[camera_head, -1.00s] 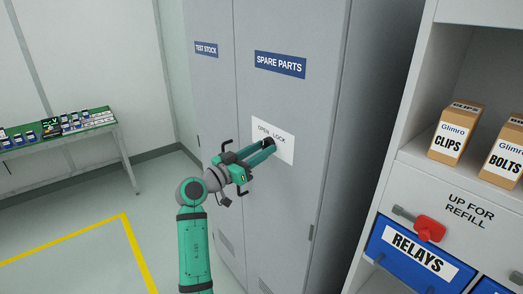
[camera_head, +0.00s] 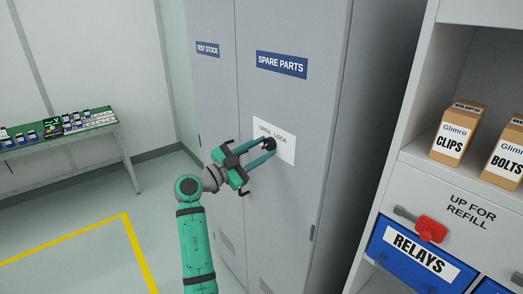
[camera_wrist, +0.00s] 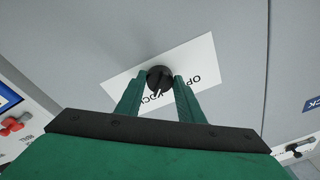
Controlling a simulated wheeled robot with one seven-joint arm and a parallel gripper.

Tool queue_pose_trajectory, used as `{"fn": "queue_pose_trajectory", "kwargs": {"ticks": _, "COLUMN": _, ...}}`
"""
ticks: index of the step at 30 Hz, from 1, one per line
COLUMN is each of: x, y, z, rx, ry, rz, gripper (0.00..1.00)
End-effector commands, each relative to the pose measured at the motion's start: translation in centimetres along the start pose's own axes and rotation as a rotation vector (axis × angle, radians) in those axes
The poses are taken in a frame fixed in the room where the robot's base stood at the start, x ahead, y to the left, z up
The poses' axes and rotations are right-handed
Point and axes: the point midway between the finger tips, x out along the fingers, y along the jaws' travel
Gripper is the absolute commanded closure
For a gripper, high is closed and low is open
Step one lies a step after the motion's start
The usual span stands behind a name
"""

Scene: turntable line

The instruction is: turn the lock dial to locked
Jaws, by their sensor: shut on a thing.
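The lock dial (camera_head: 269,144) is a round black knob on a white plate (camera_head: 288,154) marked OPEN and LOCK, on the grey cabinet door. My gripper (camera_head: 268,149) reaches it from the lower left, its two green fingers shut on the dial. In the wrist view the dial (camera_wrist: 160,78) sits between the fingertips, one on each side. A pale pointer mark on the dial points towards the LOCK word, which shows upside down and partly behind the fingers. The head view is too small to read the pointer.
The grey cabinet (camera_head: 290,110) has SPARE PARTS and TEST STOCK labels. At right is a shelf unit (camera_head: 408,170) with cardboard boxes, a red handle (camera_head: 431,229) and a blue RELAYS bin (camera_head: 415,258). A green-topped bench (camera_head: 95,128) stands at left. The floor between is clear.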

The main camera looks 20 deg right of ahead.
Motion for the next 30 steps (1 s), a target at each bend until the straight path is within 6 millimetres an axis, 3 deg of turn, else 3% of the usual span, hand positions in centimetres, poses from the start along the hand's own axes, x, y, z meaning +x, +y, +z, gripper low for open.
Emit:
{"fn": "queue_pose_trajectory", "kwargs": {"ticks": 16, "x": 0.01, "y": -0.03, "z": -0.04, "rx": 0.024, "ry": 0.002, "rz": 0.003, "gripper": 0.88}}
{"fn": "queue_pose_trajectory", "kwargs": {"ticks": 17, "x": 0.01, "y": -0.03, "z": -0.04, "rx": 0.024, "ry": 0.002, "rz": 0.003, "gripper": 0.58}}
{"fn": "queue_pose_trajectory", "kwargs": {"ticks": 18, "x": 0.01, "y": -0.03, "z": -0.04, "rx": 0.024, "ry": 0.002, "rz": 0.003, "gripper": 0.49}}
{"fn": "queue_pose_trajectory", "kwargs": {"ticks": 30, "x": -0.52, "y": -0.07, "z": 0.01, "rx": 0.023, "ry": 0.002, "rz": 0.001, "gripper": 0.47}}
